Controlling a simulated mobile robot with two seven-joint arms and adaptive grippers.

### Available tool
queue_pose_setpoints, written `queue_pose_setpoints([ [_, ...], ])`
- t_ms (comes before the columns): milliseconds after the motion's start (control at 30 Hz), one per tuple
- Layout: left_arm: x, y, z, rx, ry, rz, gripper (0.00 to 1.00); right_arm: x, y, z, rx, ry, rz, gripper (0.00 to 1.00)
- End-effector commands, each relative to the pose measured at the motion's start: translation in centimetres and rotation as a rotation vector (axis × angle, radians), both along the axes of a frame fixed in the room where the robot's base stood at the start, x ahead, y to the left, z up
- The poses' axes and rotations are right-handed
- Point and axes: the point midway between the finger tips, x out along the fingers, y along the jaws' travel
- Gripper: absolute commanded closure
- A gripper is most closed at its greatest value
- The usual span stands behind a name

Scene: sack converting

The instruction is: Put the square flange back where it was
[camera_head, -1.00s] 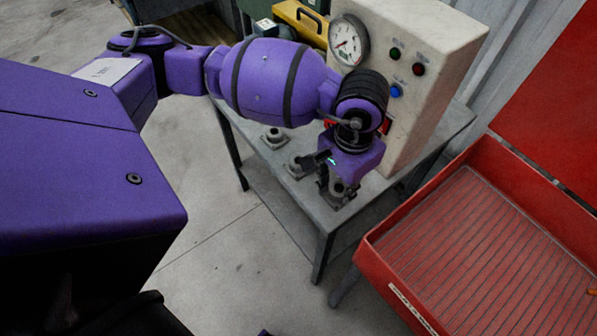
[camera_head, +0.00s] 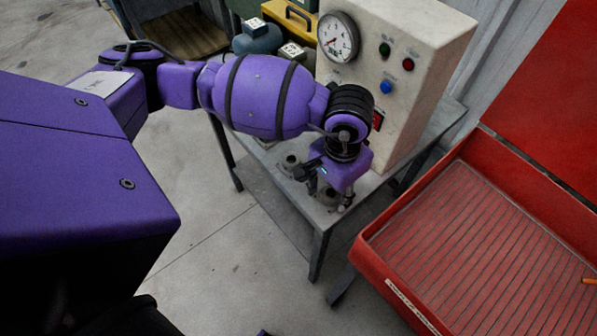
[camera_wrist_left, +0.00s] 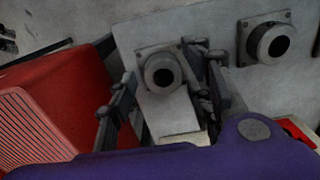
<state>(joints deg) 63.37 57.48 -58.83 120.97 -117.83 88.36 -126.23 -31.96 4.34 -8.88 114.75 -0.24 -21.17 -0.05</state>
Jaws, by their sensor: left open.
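A grey flange (camera_wrist_left: 162,72) with a squarish base and a round bore lies between the spread fingers of my left gripper (camera_wrist_left: 165,100) in the left wrist view. The fingers stand on either side of it, and the gripper is open. I cannot tell whether they touch it. In the head view the left gripper (camera_head: 328,184) is low over the front corner of the grey table, partly hiding this flange (camera_head: 328,196). A second flange (camera_wrist_left: 268,42) with a squarish bolted base lies to the right in the wrist view. My right gripper is not in view.
The grey table (camera_head: 321,223) carries a pale control box (camera_head: 400,70) with a gauge and buttons, close behind the gripper. Another flange (camera_head: 290,162) sits left of the gripper. A red open case (camera_head: 375,262) with a ribbed floor is on the right.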

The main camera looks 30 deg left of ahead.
Motion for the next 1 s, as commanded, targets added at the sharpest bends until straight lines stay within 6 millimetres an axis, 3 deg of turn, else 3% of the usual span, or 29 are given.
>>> queue_pose_setpoints([
  [233,0.3,-0.1,2.3,-0.002,-0.008,-0.002,0.53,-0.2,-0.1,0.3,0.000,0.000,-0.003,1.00],
  [500,0.3,-0.1,8.1,-0.002,-0.008,-0.002,0.53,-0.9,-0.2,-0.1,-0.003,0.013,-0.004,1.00],
  [700,0.2,-0.1,11.3,-0.001,-0.006,-0.001,0.53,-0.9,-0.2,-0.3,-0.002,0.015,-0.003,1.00],
  [1000,0.1,-0.1,12.5,-0.001,-0.002,-0.001,0.53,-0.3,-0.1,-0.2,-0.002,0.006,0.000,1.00],
])
